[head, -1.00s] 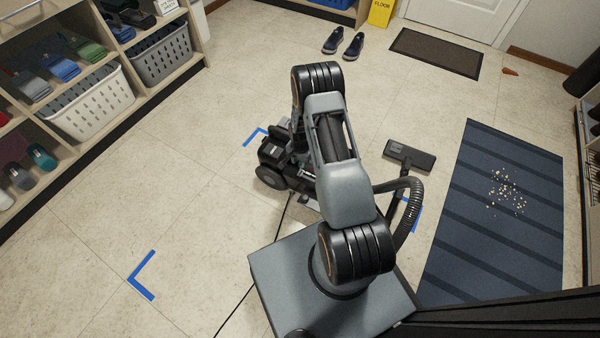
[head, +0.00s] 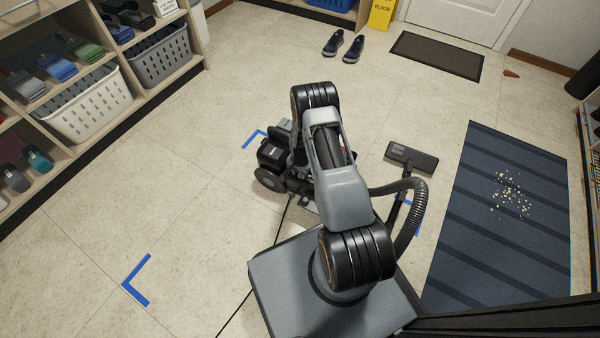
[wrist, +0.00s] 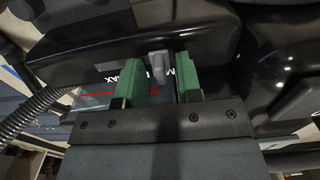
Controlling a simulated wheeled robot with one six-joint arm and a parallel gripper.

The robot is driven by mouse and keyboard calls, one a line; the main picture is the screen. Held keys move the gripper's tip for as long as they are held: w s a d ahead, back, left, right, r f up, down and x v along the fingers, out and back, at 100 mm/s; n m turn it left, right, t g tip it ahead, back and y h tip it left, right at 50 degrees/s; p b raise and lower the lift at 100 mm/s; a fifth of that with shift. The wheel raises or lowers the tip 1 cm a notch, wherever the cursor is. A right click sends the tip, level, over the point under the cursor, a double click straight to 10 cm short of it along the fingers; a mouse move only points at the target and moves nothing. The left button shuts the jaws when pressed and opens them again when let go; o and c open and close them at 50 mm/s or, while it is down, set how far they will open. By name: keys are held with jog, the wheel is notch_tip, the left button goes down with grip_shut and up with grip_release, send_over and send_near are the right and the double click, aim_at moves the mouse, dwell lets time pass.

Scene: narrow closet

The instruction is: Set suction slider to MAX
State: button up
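The black vacuum cleaner (head: 272,155) stands on the floor in the head view, partly hidden behind my arm. Its dark top panel (wrist: 100,60) fills the upper wrist view. A small grey slider knob (wrist: 158,66) sticks up from the panel, with white lettering on either side, partly covered by my fingers; "MAX" is partly readable on the left. A red line runs below the lettering. My gripper (wrist: 161,84) is open, its green-padded fingers apart with the knob between and slightly beyond them. I see a gap on both sides of the knob.
The ribbed hose (head: 411,215) and floor head (head: 411,156) lie right of my arm. A blue striped rug (head: 470,240) with crumbs is farther right. Shelves with baskets (head: 90,105) line the left. A cord (head: 270,255) crosses the floor. Floor at left is clear.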

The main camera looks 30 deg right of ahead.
grip_shut()
jog(key=s+d, duration=0.1)
jog(key=s+d+p, duration=0.1)
jog(key=s, duration=0.1)
jog(key=s+d, duration=0.1)
jog(key=s, duration=0.1)
jog(key=shift+s+d, duration=0.1)
jog(key=shift+d, duration=0.3)
jog(key=shift+o, duration=0.6)
grip_release()
notch_tip(320, 180, up, 14)
jog(key=p, duration=0.5)
jog(key=shift+p, duration=0.35)
